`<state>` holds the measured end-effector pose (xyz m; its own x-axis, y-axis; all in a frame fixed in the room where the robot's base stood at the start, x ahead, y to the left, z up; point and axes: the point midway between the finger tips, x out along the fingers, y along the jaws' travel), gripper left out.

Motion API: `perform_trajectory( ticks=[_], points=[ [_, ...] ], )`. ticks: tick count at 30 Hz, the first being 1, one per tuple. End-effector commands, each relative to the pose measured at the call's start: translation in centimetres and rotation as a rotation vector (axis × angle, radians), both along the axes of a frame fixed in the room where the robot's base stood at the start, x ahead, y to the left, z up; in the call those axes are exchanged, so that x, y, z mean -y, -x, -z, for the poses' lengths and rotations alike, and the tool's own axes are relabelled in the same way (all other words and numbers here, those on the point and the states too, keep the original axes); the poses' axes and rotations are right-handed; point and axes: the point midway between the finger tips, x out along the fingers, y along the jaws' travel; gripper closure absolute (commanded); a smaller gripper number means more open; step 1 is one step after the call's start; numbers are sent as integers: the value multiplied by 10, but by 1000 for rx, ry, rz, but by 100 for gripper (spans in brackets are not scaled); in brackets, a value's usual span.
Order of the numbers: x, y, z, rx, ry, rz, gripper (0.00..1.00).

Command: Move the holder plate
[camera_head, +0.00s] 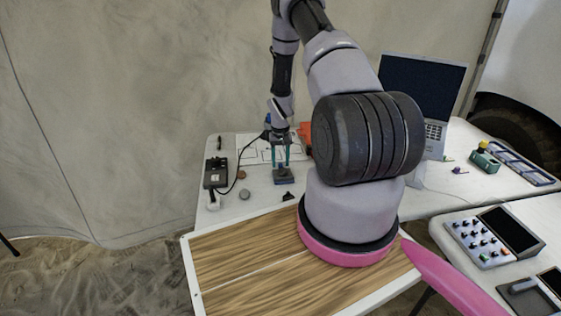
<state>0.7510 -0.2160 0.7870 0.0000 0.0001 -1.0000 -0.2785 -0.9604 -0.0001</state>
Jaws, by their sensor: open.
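My gripper (281,162) points down over the white table, with two teal fingers apart. A small flat blue-grey piece (284,179), which may be the holder plate, lies on the table right below the fingertips. A darker upright part shows on it between or just behind the fingertips. I cannot tell whether the fingers touch it. My large arm links cover the middle of the view and hide part of the table.
A dark device (215,173) with a cable stands left of my gripper. A printed sheet (258,150) lies behind it. An open laptop (420,95) and a blue-framed rack (522,163) are to the right. A control panel (490,238) is at front right. Small round pieces lie nearby.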

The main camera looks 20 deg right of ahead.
Motion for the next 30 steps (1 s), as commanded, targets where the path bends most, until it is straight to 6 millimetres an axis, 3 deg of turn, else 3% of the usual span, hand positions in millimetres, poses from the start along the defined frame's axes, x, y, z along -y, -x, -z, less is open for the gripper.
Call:
perform_trajectory(
  ticks=[4,5,8,9,30],
  points=[
    [0,0,0,0,0,0,48],
    [0,0,0,0,0,0,55],
    [0,0,0,0,0,0,93],
    [0,0,0,0,0,0,100],
    [0,0,0,0,0,0,100]
  ],
)
